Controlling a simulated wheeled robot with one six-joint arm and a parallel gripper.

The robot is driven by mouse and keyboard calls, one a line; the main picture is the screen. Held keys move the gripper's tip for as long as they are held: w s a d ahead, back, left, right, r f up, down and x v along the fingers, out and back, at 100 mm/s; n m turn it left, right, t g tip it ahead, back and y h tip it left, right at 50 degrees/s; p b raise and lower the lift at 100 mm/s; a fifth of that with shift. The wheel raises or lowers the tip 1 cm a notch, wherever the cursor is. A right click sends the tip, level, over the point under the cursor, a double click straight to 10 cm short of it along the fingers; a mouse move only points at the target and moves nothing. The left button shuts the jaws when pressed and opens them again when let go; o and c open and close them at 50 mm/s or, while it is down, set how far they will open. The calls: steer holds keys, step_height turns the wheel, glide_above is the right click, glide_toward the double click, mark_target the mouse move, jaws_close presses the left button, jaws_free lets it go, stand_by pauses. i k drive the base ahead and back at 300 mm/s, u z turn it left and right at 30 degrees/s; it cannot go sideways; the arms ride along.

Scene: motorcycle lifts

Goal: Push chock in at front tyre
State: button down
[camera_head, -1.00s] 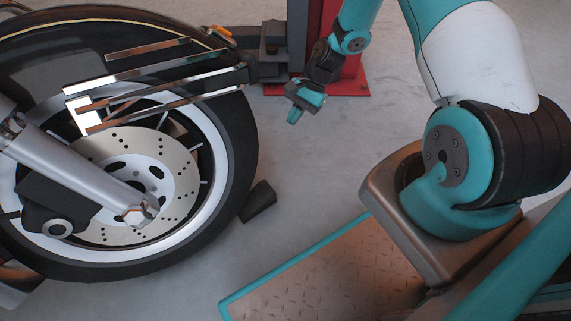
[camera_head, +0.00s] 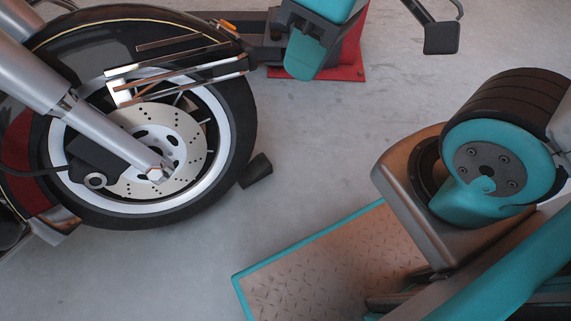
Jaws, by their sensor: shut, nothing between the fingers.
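The front tyre (camera_head: 238,130) stands at the left, black with a white sidewall band, around a drilled brake disc (camera_head: 190,150). The chock (camera_head: 257,170), a small dark wedge, lies on the floor at the tyre's lower right side. Its inner end is at the tyre's edge; I cannot tell whether they touch. My gripper (camera_head: 300,73) shows at the top middle, teal, shut and empty. It is well above the chock in the picture and apart from it. The upper part of my gripper is cut off by the picture's top edge.
A red lift base (camera_head: 350,72) stands behind my gripper, with a dark arm (camera_head: 250,50) reaching toward the motorcycle. A dark square pad (camera_head: 441,38) is at the top right. Grey floor (camera_head: 330,140) right of the chock is clear.

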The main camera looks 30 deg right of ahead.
mark_target(259, 167)
steer(key=z, duration=0.1)
steer(key=k, duration=0.2)
steer(key=u, duration=0.9)
steer(key=i, duration=0.75)
steer(key=z, duration=1.75)
